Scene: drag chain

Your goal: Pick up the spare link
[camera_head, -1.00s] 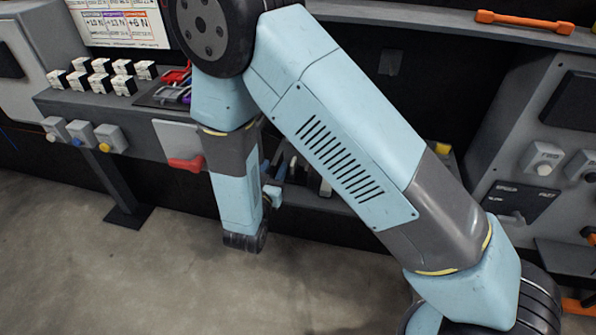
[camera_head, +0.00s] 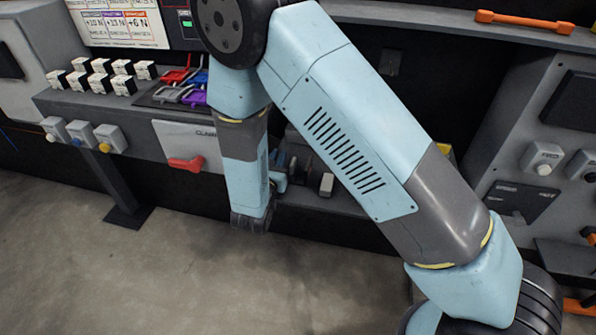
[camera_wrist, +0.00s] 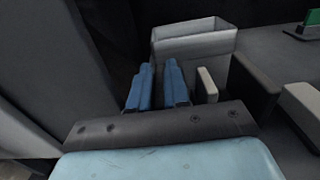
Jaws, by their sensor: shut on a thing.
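My gripper (camera_wrist: 159,80) has two blue fingers close together in the wrist view, closed with a narrow dark gap between them. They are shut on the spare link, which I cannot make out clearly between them. A grey open-topped box-like piece (camera_wrist: 195,48) shows directly beyond the fingertips; I cannot tell if they touch it. In the head view my gripper (camera_head: 280,172) is low at the bench's lower ledge, partly hidden by my arm.
A pale upright tab (camera_wrist: 207,84) on a dark block stands just right of the fingers. Coloured clamp-like pieces (camera_head: 185,90) lie on the bench at left, near several black-and-white blocks (camera_head: 98,77). A red handle (camera_head: 186,163) juts from the bench front. Open floor lies before it.

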